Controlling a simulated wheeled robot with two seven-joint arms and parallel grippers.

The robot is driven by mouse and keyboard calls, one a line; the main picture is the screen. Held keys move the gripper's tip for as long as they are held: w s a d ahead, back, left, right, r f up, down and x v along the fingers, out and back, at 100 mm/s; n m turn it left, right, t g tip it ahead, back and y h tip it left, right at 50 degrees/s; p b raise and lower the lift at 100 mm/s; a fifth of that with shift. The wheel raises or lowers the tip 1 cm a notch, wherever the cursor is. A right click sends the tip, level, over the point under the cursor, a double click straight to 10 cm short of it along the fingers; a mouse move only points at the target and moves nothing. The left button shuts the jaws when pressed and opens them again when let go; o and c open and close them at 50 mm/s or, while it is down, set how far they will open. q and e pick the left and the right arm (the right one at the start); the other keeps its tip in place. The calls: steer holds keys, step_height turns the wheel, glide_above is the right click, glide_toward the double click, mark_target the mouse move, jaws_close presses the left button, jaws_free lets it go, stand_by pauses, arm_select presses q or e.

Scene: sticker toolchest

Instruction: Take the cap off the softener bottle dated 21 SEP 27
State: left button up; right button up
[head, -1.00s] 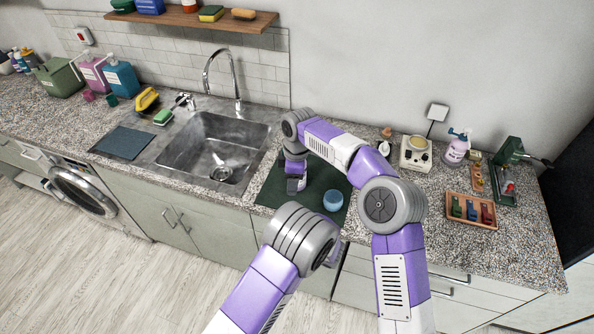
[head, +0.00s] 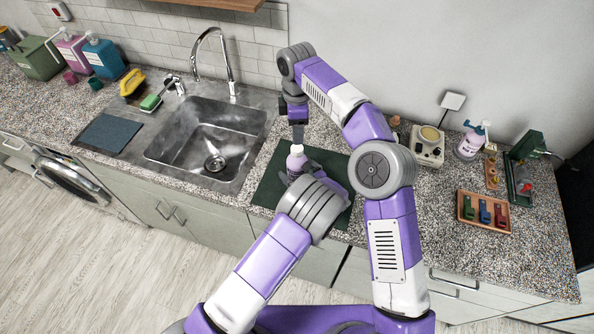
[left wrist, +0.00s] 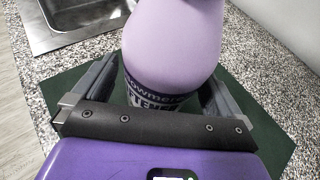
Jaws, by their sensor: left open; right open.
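A lilac softener bottle (head: 296,162) with a whitish cap (head: 297,149) stands on the dark green mat (head: 268,188). In the left wrist view the bottle (left wrist: 172,45) stands between my left gripper's fingers (left wrist: 158,75), which are open, one on each side. Part of its dark label shows; no date can be read. In the head view my left arm hides the bottle's lower part and the left gripper. My right gripper (head: 298,132) is open, pointing down just above the cap; its finger gap is not clear.
The sink (head: 205,140) lies left of the mat. On the right stand a device with a round top (head: 428,143), a pump bottle (head: 468,145), a wooden tray (head: 483,222) and a green tool (head: 525,145). More bottles stand far left.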

arm_select(q)
steer(key=shift+w+a+f, duration=0.1)
steer(key=shift+a, duration=0.05)
arm_select(e)
steer(key=shift+s+r, duration=0.1)
steer(key=shift+s, duration=0.05)
arm_select(q)
steer(key=shift+w, duration=0.2)
steer(key=shift+f, duration=0.1)
arm_select(e)
steer(key=shift+w, duration=0.2)
